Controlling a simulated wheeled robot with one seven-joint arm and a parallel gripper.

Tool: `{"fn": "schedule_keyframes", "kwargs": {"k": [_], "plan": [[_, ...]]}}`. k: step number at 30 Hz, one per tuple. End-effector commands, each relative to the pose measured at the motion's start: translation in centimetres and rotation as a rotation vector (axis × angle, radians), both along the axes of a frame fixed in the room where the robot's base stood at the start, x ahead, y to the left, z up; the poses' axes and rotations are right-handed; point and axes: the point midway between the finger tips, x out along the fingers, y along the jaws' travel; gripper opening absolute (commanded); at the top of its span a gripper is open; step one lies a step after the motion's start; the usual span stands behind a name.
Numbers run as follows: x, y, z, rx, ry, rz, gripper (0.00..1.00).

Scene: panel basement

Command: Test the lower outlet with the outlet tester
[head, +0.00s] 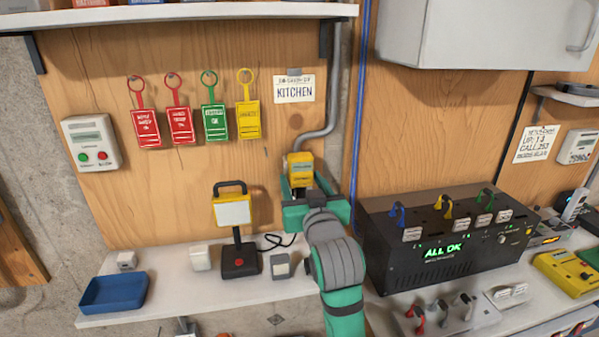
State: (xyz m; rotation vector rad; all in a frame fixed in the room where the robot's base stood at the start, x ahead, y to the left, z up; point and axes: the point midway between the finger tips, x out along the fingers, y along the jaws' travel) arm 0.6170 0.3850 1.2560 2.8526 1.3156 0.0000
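The yellow outlet tester (300,171) with a small grey display is upright in front of the wooden wall panel, below the bent grey conduit. My green and grey gripper (304,190) reaches toward the wall and is shut on the outlet tester. The outlets are not visible; the tester and my gripper cover the wall where the conduit ends. I cannot tell whether the tester touches an outlet or stands a little apart from it.
A white shelf (200,303) below holds a blue tray (113,292), a yellow-framed lamp (234,215) and small grey boxes. Red, green and yellow tags (214,122) hang at the upper left. A black "ALL OK" unit (450,240) stands close to my arm's right.

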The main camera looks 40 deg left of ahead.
Motion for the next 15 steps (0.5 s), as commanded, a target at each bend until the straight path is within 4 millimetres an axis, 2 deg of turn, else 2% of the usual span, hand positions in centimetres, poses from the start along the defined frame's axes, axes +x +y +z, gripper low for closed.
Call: {"fn": "schedule_keyframes", "kwargs": {"k": [1, 3, 6, 15], "plan": [[0.01, -0.01, 0.0, 0.0, 0.0, 0.0, 0.44], [0.01, -0.01, 0.0, 0.0, 0.0, 0.0, 0.27], [0.0, -0.01, 0.03, 0.001, -0.001, 0.0, 0.07], [-0.41, -0.54, 0.0, 0.0, 0.0, 0.0, 0.07]]}}
